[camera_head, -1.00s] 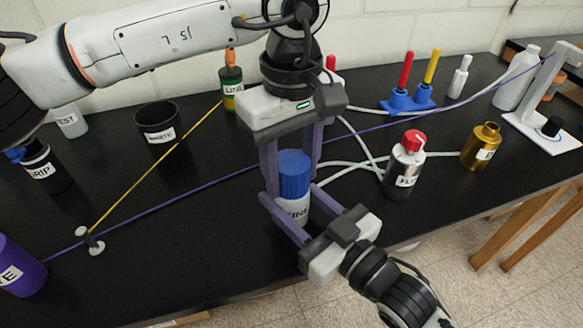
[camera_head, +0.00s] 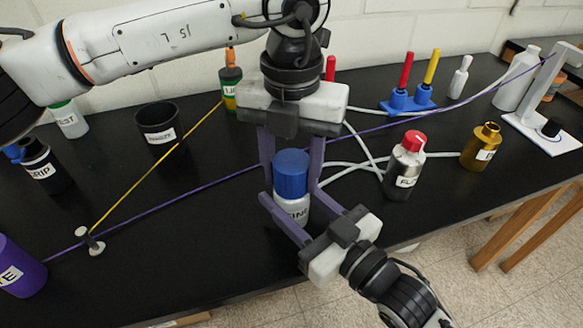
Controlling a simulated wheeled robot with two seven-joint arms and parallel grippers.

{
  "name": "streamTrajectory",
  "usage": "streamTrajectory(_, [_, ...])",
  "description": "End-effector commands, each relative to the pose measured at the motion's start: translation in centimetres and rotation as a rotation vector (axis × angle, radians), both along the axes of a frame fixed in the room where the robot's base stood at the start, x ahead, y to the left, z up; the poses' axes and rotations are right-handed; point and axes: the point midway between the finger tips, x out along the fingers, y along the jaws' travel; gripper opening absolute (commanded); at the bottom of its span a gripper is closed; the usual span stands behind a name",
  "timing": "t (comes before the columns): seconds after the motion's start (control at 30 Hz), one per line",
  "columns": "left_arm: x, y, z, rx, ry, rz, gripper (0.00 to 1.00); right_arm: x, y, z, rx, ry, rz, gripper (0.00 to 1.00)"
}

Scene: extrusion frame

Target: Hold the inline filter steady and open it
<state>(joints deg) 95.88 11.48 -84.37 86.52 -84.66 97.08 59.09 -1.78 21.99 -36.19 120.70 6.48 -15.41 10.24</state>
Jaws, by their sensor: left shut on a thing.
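The inline filter (camera_head: 293,209) stands upright near the middle of the table, a white body with a blue cap (camera_head: 291,175). Its label is partly hidden. My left gripper (camera_head: 291,182) comes down from above, fingers pointing down, and is shut on the blue cap. My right gripper (camera_head: 288,193) reaches in from the lower right, with one finger on each side of the white body, below the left fingers. Whether both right fingers press on the body cannot be made out.
A silver bottle with a red cap (camera_head: 405,165) and a gold bottle (camera_head: 481,148) stand to the right. A black cup (camera_head: 157,128) stands to the left. A purple cord (camera_head: 190,194) and a yellow cord (camera_head: 150,165) cross the table. Pale tubing (camera_head: 357,145) runs behind the filter.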

Motion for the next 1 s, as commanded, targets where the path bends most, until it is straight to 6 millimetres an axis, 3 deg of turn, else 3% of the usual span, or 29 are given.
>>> streamTrajectory(0.17, [0.01, -0.01, 0.06, 0.0, 0.0, 0.216, 0.16, 0.03, -0.03, -0.03, -0.001, 0.001, -0.001, 0.0])
streamTrajectory(1.0, [0.02, -0.02, 0.56, 0.0, 0.0, 0.213, 0.16, 0.01, -0.01, -0.03, -0.001, 0.001, 0.0, 0.0])
